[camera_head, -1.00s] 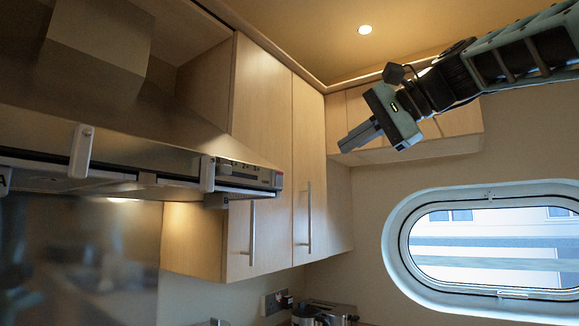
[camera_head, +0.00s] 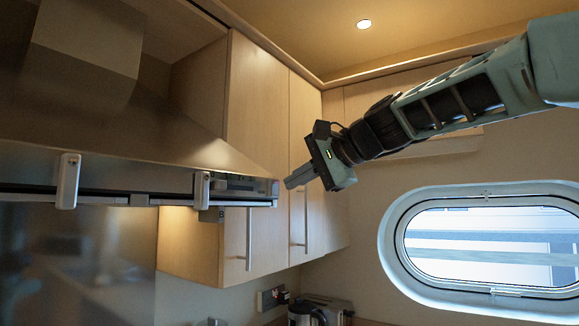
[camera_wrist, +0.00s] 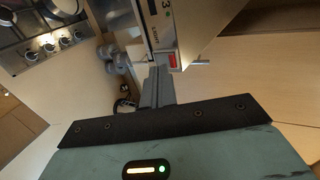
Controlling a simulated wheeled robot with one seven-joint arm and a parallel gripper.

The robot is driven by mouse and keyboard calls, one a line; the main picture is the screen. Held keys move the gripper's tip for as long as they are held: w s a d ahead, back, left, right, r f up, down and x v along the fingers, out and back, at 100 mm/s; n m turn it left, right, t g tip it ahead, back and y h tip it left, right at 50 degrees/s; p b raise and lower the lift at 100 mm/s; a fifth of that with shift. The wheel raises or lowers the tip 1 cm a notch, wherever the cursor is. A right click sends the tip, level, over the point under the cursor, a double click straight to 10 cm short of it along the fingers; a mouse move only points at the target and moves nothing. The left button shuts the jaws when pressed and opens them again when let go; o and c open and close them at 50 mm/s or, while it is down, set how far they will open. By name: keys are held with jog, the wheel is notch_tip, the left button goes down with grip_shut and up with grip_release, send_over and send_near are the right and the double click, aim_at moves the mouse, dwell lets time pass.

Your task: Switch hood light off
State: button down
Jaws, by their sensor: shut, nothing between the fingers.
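The metal range hood (camera_head: 120,140) fills the left of the head view. Its control strip (camera_head: 238,183) is at the right end of the lower edge, partly hidden by a white bracket. In the wrist view, the strip (camera_wrist: 152,22) has a display and a red switch (camera_wrist: 172,61) near its end. My gripper (camera_head: 288,184) is shut and empty, pointing left, just right of the hood's end. In the wrist view its fingertips (camera_wrist: 159,72) appear close beside the red switch; contact cannot be told. Warm light shows on the cabinet below the hood.
Tall wooden cabinets (camera_head: 258,110) with bar handles stand behind the hood and gripper. An oval porthole (camera_head: 490,245) is in the right wall. A kettle (camera_head: 303,312) stands low on the counter. The wrist view shows a hob with knobs (camera_wrist: 48,48). Space below my arm is clear.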

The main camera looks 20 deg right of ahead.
jog(key=shift+w+a+r+p, duration=0.15)
jog(key=shift+w+a+p, duration=0.25)
jog(key=shift+w+a, duration=0.3)
jog(key=shift+w+d, duration=0.1)
jog(key=shift+w+r, duration=0.15)
jog(key=shift+w, duration=0.1)
jog(key=shift+r, duration=0.15)
jog(key=shift+a+r+p, duration=0.2)
jog(key=shift+r+p, duration=0.5)
